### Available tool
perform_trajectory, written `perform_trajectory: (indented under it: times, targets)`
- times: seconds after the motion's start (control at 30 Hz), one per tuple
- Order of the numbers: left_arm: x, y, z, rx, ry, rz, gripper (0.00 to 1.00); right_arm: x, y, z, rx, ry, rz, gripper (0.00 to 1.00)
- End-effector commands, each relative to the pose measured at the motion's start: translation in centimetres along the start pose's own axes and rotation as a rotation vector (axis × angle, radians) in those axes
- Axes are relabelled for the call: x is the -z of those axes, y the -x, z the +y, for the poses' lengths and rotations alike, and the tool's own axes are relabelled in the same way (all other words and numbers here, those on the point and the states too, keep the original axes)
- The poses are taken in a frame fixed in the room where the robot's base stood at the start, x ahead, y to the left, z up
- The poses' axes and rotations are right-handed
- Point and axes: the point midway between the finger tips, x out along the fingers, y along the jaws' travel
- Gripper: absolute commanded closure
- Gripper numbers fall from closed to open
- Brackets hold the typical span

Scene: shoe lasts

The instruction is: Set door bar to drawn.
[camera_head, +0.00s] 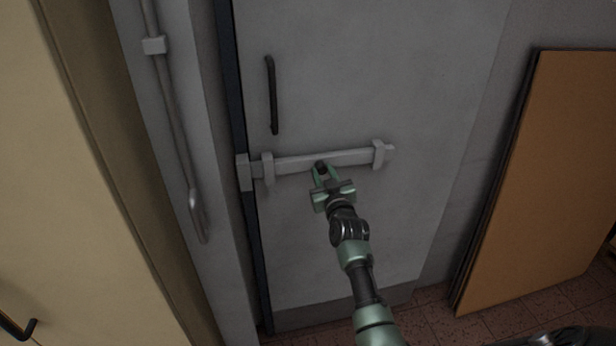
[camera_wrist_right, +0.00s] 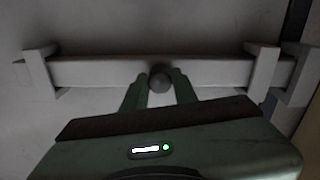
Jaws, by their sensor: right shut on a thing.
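The door bar (camera_head: 345,158) is a light grey horizontal bar across a grey door (camera_head: 350,80). It runs through two brackets, and its left end reaches the keeper (camera_head: 244,172) on the door frame. In the right wrist view the bar (camera_wrist_right: 215,72) runs across the picture, with a round dark knob (camera_wrist_right: 160,81) at its middle. My right gripper (camera_head: 321,169) is at the knob, with a finger on each side of it, shut on it. The right wrist view shows the two fingertips (camera_wrist_right: 160,78) beside the knob. My left gripper is not in view.
A black vertical door handle (camera_head: 272,95) is above the bar. A grey pipe with a lever (camera_head: 197,213) runs down the wall at left. A brown board (camera_head: 550,170) leans on the wall at right. A cream cabinet (camera_head: 70,180) stands at far left.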

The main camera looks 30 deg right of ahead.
Motion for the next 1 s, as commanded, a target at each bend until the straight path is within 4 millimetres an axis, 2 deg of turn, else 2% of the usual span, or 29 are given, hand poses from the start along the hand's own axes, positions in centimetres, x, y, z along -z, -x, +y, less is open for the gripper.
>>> perform_trajectory:
  times: [0.03, 0.2, 0.5, 0.53, 0.6, 0.87, 1.0]
  targets:
    - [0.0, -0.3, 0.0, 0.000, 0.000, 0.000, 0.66, -0.4, 0.0, 1.3, -0.004, 0.009, 0.000, 1.00]
    - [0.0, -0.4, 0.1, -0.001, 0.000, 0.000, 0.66, -0.5, 0.0, 3.0, -0.003, 0.004, 0.000, 1.00]
    - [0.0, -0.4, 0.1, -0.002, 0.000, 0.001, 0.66, -0.5, -0.1, 3.2, -0.004, 0.002, 0.000, 1.00]
    - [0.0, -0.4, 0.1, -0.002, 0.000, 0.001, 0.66, -0.5, -0.1, 3.2, -0.004, 0.003, 0.000, 0.64]
    - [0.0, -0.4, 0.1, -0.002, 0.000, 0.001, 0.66, -0.4, -0.1, 3.1, -0.003, 0.002, 0.000, 0.50]
    - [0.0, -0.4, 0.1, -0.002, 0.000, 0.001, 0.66, -0.4, -0.1, 3.0, -0.001, 0.001, 0.000, 0.50]
    - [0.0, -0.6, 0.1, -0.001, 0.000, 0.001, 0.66, -0.6, 0.6, 3.0, -0.001, 0.001, 0.000, 0.50]
